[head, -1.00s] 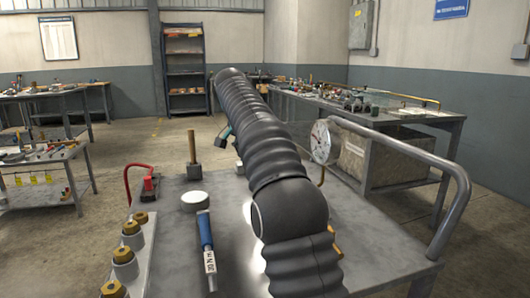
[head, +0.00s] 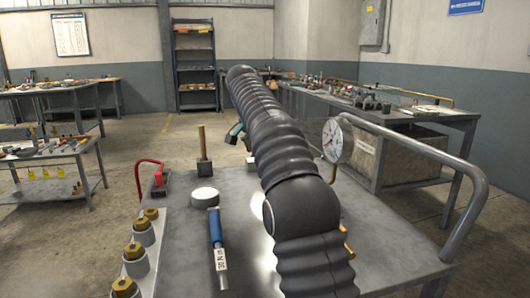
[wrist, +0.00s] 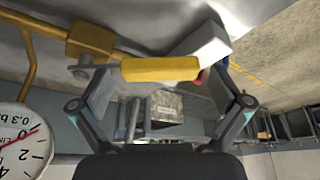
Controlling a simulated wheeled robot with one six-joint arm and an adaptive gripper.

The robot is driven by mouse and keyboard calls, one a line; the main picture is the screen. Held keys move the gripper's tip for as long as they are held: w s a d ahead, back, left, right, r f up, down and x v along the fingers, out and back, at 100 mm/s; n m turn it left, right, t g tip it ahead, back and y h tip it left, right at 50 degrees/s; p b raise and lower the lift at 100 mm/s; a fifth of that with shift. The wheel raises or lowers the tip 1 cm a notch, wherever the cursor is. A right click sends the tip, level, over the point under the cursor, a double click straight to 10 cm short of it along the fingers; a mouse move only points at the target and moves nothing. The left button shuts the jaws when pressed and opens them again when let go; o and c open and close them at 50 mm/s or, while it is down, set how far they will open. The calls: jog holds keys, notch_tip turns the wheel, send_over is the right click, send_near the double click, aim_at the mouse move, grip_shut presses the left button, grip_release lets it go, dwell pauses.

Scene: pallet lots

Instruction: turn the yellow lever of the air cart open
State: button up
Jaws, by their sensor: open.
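In the wrist view the yellow lever (wrist: 160,69) lies crosswise between the two spread fingers of my gripper (wrist: 162,76). The gripper is open, and I cannot tell whether a finger touches the lever. A brass valve body (wrist: 90,40) is just beyond the lever's left end. In the head view the air cart's grey top (head: 390,245) fills the foreground. My black sleeved arm reaches across it and hides the lever area. The cart's pressure gauge (head: 336,140) stands just right of the arm, and it also shows at the wrist view's left edge (wrist: 22,146).
A blue-handled tool (head: 217,240), a white round puck (head: 205,197), a red clamp-like item (head: 158,185) and several brass-topped fittings (head: 135,258) sit on the cart. A grey tube handrail (head: 475,185) bounds its right side. Workbenches stand beyond, with open floor on the left.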

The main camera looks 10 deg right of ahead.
jog(key=shift+r, duration=0.1)
jog(key=s+a+r, duration=0.2)
jog(key=s+a, duration=0.6)
jog(key=a, duration=0.2)
jog(key=shift+a+r, duration=0.2)
jog(key=shift+r, duration=0.05)
dwell(0.3)
